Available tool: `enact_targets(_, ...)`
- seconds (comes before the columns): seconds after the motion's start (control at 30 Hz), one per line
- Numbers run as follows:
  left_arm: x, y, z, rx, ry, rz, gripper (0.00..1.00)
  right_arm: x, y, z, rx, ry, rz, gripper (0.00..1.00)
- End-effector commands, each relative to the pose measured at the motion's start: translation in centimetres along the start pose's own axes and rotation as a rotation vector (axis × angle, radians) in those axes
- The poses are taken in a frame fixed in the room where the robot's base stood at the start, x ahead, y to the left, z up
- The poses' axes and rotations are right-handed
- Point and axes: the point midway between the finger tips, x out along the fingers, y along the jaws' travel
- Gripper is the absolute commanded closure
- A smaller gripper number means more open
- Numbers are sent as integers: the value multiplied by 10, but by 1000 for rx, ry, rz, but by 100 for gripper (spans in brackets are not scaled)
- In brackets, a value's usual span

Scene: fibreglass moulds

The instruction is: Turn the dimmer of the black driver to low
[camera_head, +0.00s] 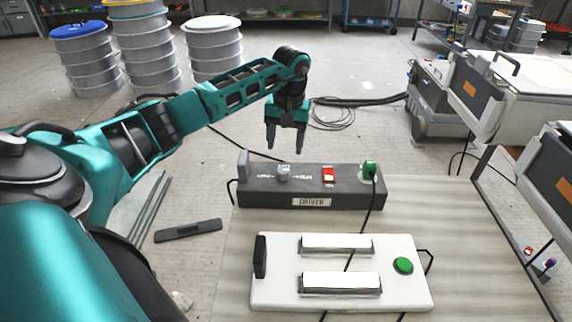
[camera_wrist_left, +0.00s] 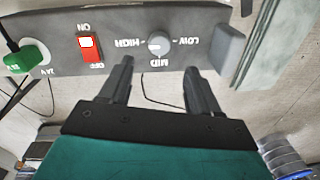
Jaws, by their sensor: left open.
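The black driver (camera_head: 260,198) is a dark box with a DRIVER label, at the back edge of the table. It also fills the top of the left wrist view (camera_wrist_left: 60,62). Its grey round dimmer knob (camera_head: 284,172) sits left of the red switch. In the left wrist view the knob (camera_wrist_left: 158,44) is ringed by the words LOW, MID and HIGH; I cannot tell for sure where its pointer stands. My left gripper (camera_head: 285,147) is open and empty, fingers down, just above and behind the knob, apart from it. My right gripper is out of view.
A red switch (camera_head: 328,174) and a green plug (camera_head: 369,168) with a black cable are on the driver. A white panel (camera_head: 270,291) with two white bars and a green button lies in front. A grey block (camera_head: 243,164) stands at the driver's left end.

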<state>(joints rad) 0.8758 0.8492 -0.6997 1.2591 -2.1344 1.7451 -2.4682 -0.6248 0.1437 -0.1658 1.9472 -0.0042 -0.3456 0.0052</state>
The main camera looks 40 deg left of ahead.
Motion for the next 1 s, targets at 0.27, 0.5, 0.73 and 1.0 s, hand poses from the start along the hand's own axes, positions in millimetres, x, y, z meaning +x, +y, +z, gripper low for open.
enact_targets(0.27, 58, 1, 1, 0, -4, 2, 38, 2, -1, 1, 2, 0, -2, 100)
enact_targets(0.5, 80, 1, 0, 0, -1, 2, 38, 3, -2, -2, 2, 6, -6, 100)
enact_targets(0.73, 83, 1, 0, 0, 1, 3, 38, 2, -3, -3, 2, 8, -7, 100)
enact_targets(1.0, 83, 1, 0, 0, 0, 3, 54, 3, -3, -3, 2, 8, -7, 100)
